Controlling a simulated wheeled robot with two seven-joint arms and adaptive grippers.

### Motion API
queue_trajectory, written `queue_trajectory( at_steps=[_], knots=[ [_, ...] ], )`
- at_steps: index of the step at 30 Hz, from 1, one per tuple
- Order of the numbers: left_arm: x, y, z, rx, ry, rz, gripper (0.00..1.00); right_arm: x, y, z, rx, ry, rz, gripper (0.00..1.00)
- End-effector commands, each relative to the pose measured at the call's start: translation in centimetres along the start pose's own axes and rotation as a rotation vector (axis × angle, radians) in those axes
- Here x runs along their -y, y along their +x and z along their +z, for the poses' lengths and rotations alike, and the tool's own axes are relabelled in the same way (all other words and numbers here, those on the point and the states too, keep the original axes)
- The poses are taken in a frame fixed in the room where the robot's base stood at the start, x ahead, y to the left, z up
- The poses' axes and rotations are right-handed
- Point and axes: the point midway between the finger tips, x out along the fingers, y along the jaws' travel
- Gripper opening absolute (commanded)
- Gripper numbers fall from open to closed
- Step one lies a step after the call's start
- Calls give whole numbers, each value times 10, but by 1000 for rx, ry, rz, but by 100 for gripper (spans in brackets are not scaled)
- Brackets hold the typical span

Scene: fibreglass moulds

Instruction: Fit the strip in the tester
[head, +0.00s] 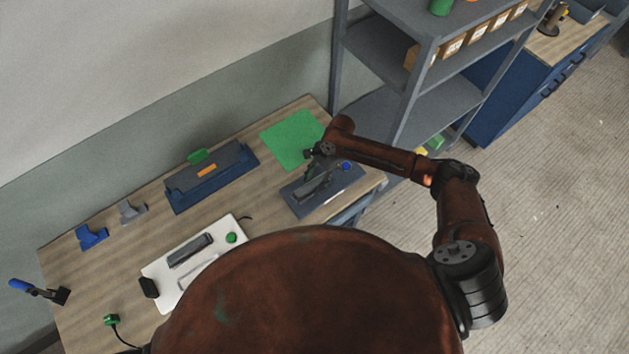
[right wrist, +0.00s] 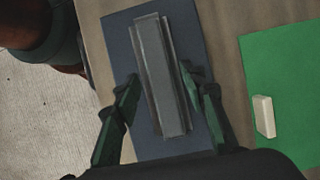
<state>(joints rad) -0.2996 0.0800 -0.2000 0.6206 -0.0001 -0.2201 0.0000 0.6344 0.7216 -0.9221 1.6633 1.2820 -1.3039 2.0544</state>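A long grey strip-like bar (right wrist: 162,80) lies lengthwise on a dark blue-grey plate (right wrist: 118,45) in the right wrist view. The same plate shows in the head view (head: 299,206), with a blue knob (head: 346,166) at its far end. My right gripper (right wrist: 158,78) is open, its fingers on either side of the bar. The left finger shows a gap to it; whether the right one touches is unclear. A white board (head: 158,272) with a dark bar (head: 190,250) and a green button (head: 231,238) lies nearer the middle. Which unit is the tester is unclear. My left gripper is out of view.
A green mat (head: 285,138) lies beside the plate, with a small white block (right wrist: 264,117) on it. A blue fixture (head: 211,184) stands at the table's back. Blue (head: 91,237) and grey (head: 131,212) pieces lie left. A grey shelf (head: 440,95) stands beyond the table's right end.

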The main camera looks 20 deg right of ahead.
Motion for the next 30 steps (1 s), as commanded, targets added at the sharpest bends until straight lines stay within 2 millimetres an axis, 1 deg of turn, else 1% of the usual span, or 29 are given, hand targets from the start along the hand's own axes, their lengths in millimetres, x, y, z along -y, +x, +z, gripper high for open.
queue_trajectory(
  at_steps=[5, 8, 11, 18, 21, 25, 30],
  knots=[
    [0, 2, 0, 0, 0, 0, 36, 0, -2, 0, -1, -1, 0, 39],
    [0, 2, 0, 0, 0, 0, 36, 0, -10, 0, 0, -1, -1, 39],
    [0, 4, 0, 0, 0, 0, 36, 0, -27, 0, -1, 0, -2, 39],
    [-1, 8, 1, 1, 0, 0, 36, 1, -78, 0, -2, 0, -2, 39],
    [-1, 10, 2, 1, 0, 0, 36, 0, -96, 0, -1, 0, -1, 39],
    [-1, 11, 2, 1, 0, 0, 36, 0, -112, 1, 0, 0, 0, 39],
    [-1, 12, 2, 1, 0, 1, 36, 0, -121, 1, 1, 1, 1, 39]
  ],
)
